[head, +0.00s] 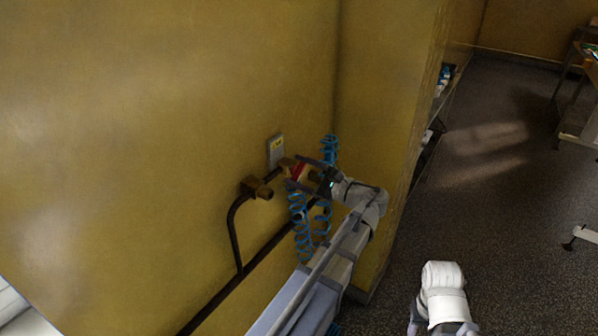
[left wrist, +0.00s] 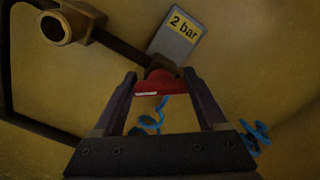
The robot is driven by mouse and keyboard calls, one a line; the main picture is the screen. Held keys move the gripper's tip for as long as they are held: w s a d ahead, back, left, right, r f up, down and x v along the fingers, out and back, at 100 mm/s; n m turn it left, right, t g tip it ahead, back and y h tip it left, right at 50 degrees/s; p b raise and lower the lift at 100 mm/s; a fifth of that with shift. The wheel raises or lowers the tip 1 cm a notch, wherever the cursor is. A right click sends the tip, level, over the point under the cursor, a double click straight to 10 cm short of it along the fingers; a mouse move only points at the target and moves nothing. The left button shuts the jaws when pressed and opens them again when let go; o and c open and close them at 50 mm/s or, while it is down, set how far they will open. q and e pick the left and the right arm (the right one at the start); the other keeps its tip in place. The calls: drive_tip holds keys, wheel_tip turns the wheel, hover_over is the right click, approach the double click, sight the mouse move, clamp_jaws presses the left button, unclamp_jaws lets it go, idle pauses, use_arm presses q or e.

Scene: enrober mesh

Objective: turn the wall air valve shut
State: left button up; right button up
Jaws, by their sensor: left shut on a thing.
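The wall air valve has a red handle (head: 297,171) on a dark pipe fitting against the yellow wall. In the left wrist view the red handle (left wrist: 160,87) sits between the two fingers of my left gripper (left wrist: 160,88). In the head view my left gripper (head: 305,172) reaches the valve from the right and is shut on the handle, hiding part of it. A grey plate marked "2 bar" (left wrist: 174,42) is on the wall beside the valve; it also shows in the head view (head: 275,151). My right arm shows at the bottom right, but its gripper is out of view.
Blue coiled hoses (head: 300,222) hang around and below the valve, close to my left gripper. A dark pipe (head: 234,232) with a brass-coloured fitting (head: 257,188) runs along the wall. A shelf (head: 436,123) stands beyond the wall corner.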

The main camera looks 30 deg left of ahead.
use_arm(q)
drive_tip(key=n, duration=0.5)
drive_tip(key=shift+f+n, duration=0.1)
drive_tip(key=shift+n, duration=0.2)
drive_tip(key=shift+s+f+n, duration=0.1)
drive_tip(key=shift+n, duration=2.5)
drive_tip(key=o, duration=1.3)
drive_tip(key=d, duration=0.8)
drive_tip(key=shift+s, duration=0.3)
